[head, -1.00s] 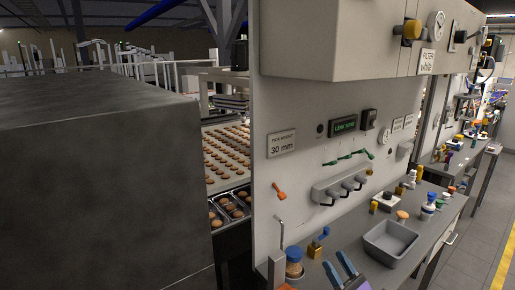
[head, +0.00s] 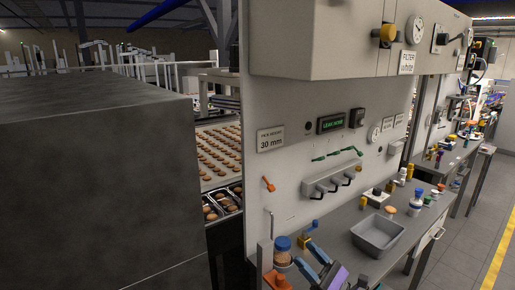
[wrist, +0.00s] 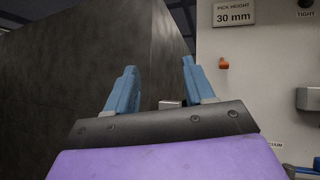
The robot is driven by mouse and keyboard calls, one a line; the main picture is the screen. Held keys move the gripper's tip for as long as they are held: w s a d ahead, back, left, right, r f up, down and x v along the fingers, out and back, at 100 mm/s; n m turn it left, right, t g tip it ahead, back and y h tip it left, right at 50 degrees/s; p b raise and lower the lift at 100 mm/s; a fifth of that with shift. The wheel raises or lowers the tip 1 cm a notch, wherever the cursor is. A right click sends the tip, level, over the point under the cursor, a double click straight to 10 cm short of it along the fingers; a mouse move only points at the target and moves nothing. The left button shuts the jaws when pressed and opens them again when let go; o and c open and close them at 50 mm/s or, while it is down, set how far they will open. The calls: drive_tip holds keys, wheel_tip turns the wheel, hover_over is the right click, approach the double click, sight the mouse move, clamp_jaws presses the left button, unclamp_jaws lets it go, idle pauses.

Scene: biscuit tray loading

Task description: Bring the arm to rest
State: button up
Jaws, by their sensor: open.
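My gripper (wrist: 158,64) shows in the wrist view as two blue fingers on a dark bar with a purple body behind. The fingers stand apart with nothing between them, so it is open and empty. In the head view my gripper (head: 306,260) is at the bottom middle, in front of the grey bench and just right of a blue-lidded jar (head: 282,254). Biscuits (head: 222,150) lie in rows on a pale surface behind the wall panel. Dark trays holding biscuits (head: 228,204) are partly hidden by the panel and the grey block.
A large dark grey block (head: 100,185) fills the left. The white panel (head: 290,190) carries signs and a hook rail. A grey bin (head: 378,236), one loose biscuit (head: 390,210) and small bottles stand on the bench (head: 345,215). Clear floor (head: 480,240) lies at the right.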

drive_tip(key=s+a+r+n+g+h, duration=0.1)
drive_tip(key=s+a+r+n+g, duration=0.3)
drive_tip(key=s+a+n+g, duration=0.5)
drive_tip(key=s+a+r+n+g+h, duration=0.1)
drive_tip(key=s+a+r+n+g, duration=0.2)
drive_tip(key=s+a+n+g, duration=0.5)
drive_tip(key=s+a+f+n+g+h, duration=0.1)
drive_tip(key=s+f+n+g+h, duration=0.25)
drive_tip(key=s+h, duration=0.65)
drive_tip(key=s+d+f+n+t+h, duration=0.1)
drive_tip(key=s+d+f+t+h, duration=0.1)
drive_tip(key=d, duration=0.7)
drive_tip(key=s+d+f+t+h, duration=0.2)
drive_tip(key=s+d+f+h, duration=0.2)
drive_tip(key=s+d+h, duration=0.3)
drive_tip(key=shift+s+d+n+t, duration=0.35)
drive_tip(key=shift+s+d, duration=0.85)
drive_tip(key=shift+d, duration=0.05)
